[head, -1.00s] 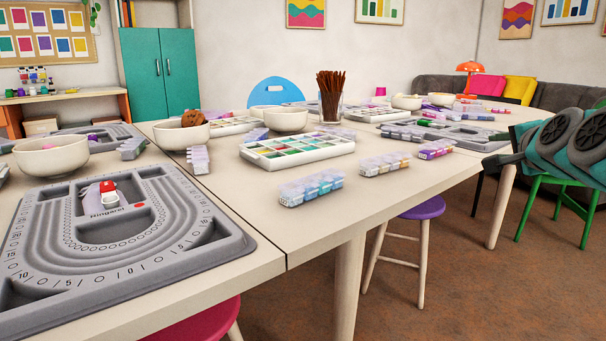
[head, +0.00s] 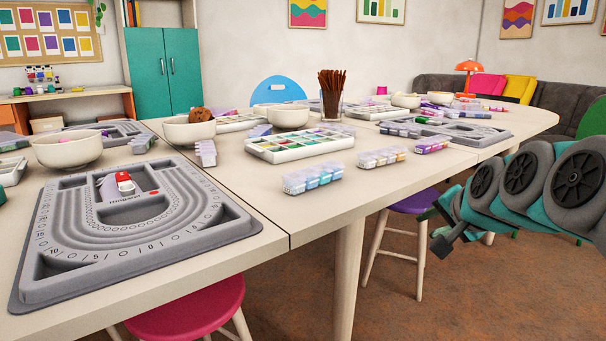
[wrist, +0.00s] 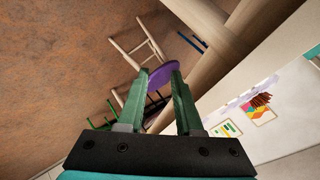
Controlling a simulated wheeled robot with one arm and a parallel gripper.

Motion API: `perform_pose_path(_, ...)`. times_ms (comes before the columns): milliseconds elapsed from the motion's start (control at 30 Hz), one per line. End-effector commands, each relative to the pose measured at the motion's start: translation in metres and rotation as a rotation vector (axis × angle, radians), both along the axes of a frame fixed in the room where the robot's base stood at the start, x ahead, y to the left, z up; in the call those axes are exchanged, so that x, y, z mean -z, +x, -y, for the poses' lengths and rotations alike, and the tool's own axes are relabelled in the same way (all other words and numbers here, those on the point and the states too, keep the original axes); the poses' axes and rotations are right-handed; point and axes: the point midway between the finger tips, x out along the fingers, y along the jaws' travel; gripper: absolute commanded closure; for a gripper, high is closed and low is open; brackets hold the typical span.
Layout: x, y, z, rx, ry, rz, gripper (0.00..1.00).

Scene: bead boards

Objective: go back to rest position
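My gripper (wrist: 158,95) shows in the wrist view with its two green fingers apart and nothing between them. Beyond the fingers are the floor, a purple stool and the underside of the table. In the head view my folded arm is at the right, off the table's edge, and the gripper tip near its left end (head: 442,240) is small and partly hidden. The arm touches nothing that I can see.
A grey bead board (head: 60,262) lies on the near table (head: 265,235). Bead boxes (head: 313,179), bowls (head: 68,149) and a sorting tray (head: 300,156) stand on the tables. A pink stool (head: 195,310) and a purple stool (head: 415,203) stand below. Brown floor is open at front right.

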Motion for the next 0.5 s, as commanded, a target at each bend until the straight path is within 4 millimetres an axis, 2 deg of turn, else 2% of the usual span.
perform_pose_path(33, 0.022, -0.015, -0.019, -0.064, -0.037, -0.066, 0.66)
perform_pose_path(100, 0.053, -0.041, -0.042, -0.163, -0.097, -0.166, 0.66)
perform_pose_path(200, 0.098, -0.088, -0.07, -0.31, -0.18, -0.319, 0.66)
perform_pose_path(333, 0.148, -0.155, -0.09, -0.495, -0.27, -0.512, 0.66)
perform_pose_path(500, 0.185, -0.227, -0.097, -0.673, -0.342, -0.694, 0.66)
